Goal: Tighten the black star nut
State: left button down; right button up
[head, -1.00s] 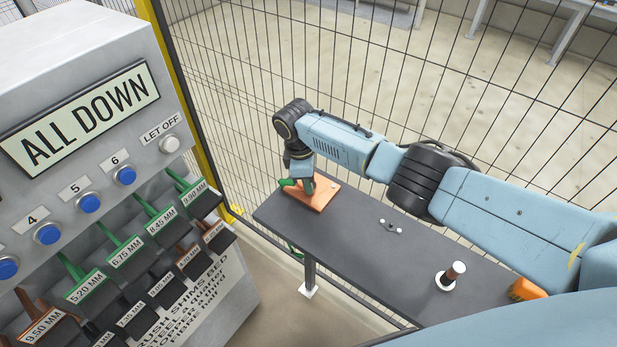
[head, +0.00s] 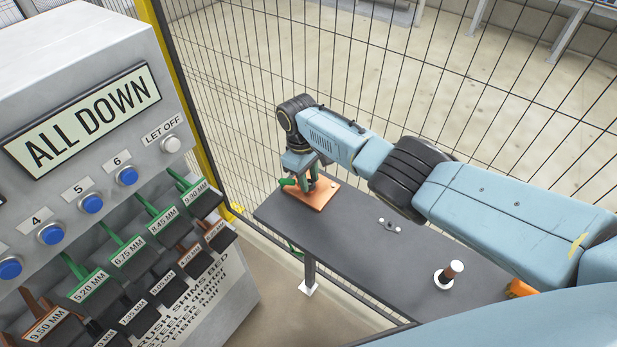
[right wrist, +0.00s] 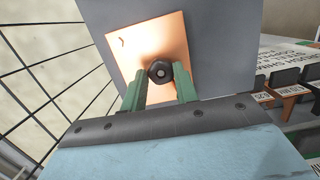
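The black star nut (right wrist: 160,72) is at the middle of a copper-coloured plate (right wrist: 178,32) in the right wrist view. The plate also shows in the head view (head: 325,194), at the far left end of the dark table. My right gripper (right wrist: 161,77) reaches down over the plate, with one green finger on each side of the nut. The gap between the fingers is about as wide as the nut, and I cannot tell whether they touch it. In the head view my right gripper (head: 308,180) largely hides the nut. My left gripper is not in view.
A dark table (head: 350,240) carries a small part with light knobs (head: 389,225), a brown-topped peg on a white base (head: 452,272) and an orange object (head: 521,288). A grey shim cabinet (head: 90,60) stands left. Wire fencing (head: 450,90) runs behind the table.

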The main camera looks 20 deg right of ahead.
jog(key=o, duration=0.4)
jog(key=shift+s, duration=0.1)
jog(key=r, duration=0.4)
jog(key=w+r, duration=0.1)
jog(key=r, duration=0.4)
jog(key=a+r, duration=0.1)
jog(key=r, duration=0.3)
jog(key=shift+w+a+r, duration=0.1)
jog(key=shift+w+r, duration=0.05)
jog(key=shift+w, duration=0.2)
